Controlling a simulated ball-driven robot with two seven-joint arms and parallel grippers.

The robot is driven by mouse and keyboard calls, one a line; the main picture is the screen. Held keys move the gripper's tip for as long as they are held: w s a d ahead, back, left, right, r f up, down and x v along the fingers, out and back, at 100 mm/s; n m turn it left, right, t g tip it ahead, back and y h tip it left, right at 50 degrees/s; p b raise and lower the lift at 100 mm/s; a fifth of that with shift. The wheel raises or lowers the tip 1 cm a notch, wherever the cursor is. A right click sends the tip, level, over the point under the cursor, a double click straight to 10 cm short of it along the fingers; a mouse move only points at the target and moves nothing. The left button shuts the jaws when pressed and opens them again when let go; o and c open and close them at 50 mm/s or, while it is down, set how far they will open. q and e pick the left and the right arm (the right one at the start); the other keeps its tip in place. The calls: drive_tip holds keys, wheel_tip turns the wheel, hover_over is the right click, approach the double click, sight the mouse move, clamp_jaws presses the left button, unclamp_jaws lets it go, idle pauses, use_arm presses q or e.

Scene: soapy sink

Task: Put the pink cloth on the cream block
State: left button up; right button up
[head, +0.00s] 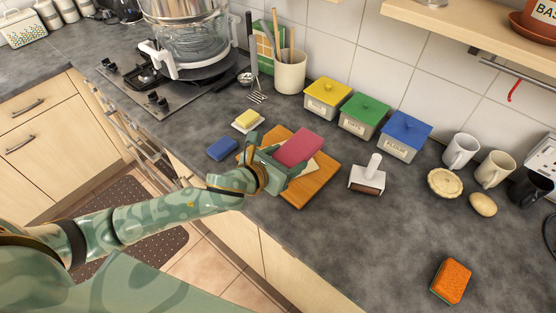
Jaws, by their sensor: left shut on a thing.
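The pink cloth (299,148) looks like a folded flat slab and is tilted. My left gripper (284,166) is shut on it from the near left side. The cloth is over a wooden board (315,187). A flat cream piece (313,168), likely the cream block, shows under and to the right of the cloth; most of it is hidden. I cannot tell whether the cloth touches it. My right gripper is not in view.
A blue sponge (222,149) and a yellow block on a white dish (245,122) lie left of the board. A white-handled roller (368,177) is right of it. Canisters (363,115) stand behind. An orange sponge (451,281) lies front right, with clear counter between.

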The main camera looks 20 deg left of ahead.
use_arm(q)
drive_tip(key=w+a+f, duration=0.1)
drive_tip(key=w+f, duration=0.1)
drive_tip(key=w+a+f+b, duration=0.1)
drive_tip(key=f, duration=0.1)
drive_tip(key=w+a+f+b, duration=0.1)
drive_tip(key=w+a+f, duration=0.1)
drive_tip(key=shift+w+f, duration=0.3)
drive_tip(key=shift+w, duration=0.05)
drive_tip(key=f, duration=0.1)
drive_tip(key=f+b, duration=0.1)
drive_tip(key=f, duration=0.1)
drive_tip(key=shift+w+a+f, duration=0.15)
drive_tip(key=shift+w+f, duration=0.05)
drive_tip(key=shift+f, duration=0.15)
drive_tip(key=shift+f, duration=0.15)
drive_tip(key=o, duration=1)
